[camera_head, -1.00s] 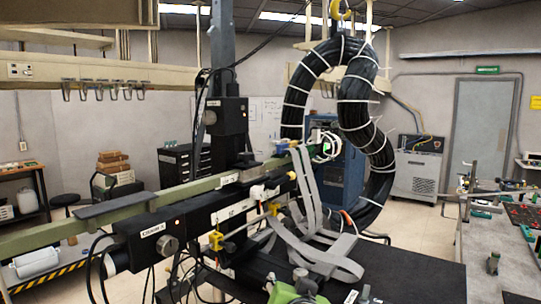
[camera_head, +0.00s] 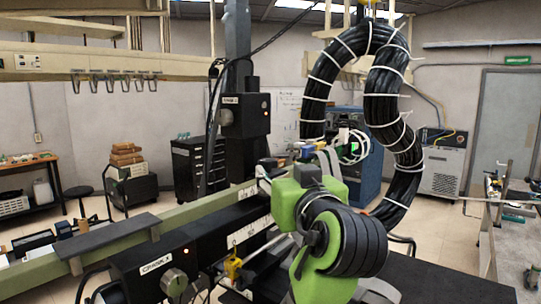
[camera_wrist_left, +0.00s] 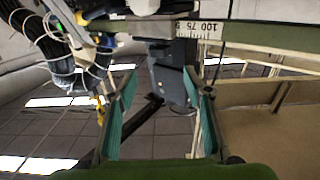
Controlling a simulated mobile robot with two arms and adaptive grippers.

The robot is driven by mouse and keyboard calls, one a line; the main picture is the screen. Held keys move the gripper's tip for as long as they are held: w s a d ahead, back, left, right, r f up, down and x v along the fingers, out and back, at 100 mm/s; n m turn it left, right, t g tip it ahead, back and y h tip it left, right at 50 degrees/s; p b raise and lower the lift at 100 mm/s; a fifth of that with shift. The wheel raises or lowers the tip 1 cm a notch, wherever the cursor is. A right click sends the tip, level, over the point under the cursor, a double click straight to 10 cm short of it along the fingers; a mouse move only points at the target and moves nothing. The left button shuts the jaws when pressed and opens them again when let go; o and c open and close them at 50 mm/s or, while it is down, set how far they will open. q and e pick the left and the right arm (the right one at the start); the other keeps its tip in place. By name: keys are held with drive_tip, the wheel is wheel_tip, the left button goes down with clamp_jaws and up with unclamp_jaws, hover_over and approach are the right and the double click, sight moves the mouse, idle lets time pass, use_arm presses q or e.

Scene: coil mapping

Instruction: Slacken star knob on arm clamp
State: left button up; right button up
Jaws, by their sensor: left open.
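My left arm (camera_head: 330,235), green with black ribbed rings, stands in front of the end of the green beam in the head view. It hides the clamp area there, and I cannot make out its fingertips. In the left wrist view my left gripper (camera_wrist_left: 160,88) is open, with a teal-padded finger on each side. A grey part (camera_wrist_left: 172,80), probably of the arm clamp, shows between the fingers, below the beam with a printed scale (camera_wrist_left: 198,27). I cannot tell whether the fingers touch it. I cannot clearly make out the star knob. My right gripper is not in view.
The long green beam (camera_head: 130,231) runs along a black rail (camera_head: 235,222) with a crank knob (camera_head: 174,282). A thick black cable coil (camera_head: 316,92) hangs behind my arm. A black column (camera_head: 245,120) rises beside the beam. A bench (camera_head: 510,245) stands at right.

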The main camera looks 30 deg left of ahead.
sight(271, 164)
use_arm(q)
drive_tip(key=p+x, duration=0.3)
drive_tip(key=x, duration=0.5)
drive_tip(key=shift+f, duration=0.1)
drive_tip(key=shift+w+a, duration=0.6)
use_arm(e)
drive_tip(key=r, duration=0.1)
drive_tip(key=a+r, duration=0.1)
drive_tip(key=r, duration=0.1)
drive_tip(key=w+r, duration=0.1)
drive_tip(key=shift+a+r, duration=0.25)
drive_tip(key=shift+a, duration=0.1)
use_arm(q)
drive_tip(key=shift+f, duration=0.1)
drive_tip(key=shift+w, duration=0.1)
drive_tip(key=c, duration=1.1)
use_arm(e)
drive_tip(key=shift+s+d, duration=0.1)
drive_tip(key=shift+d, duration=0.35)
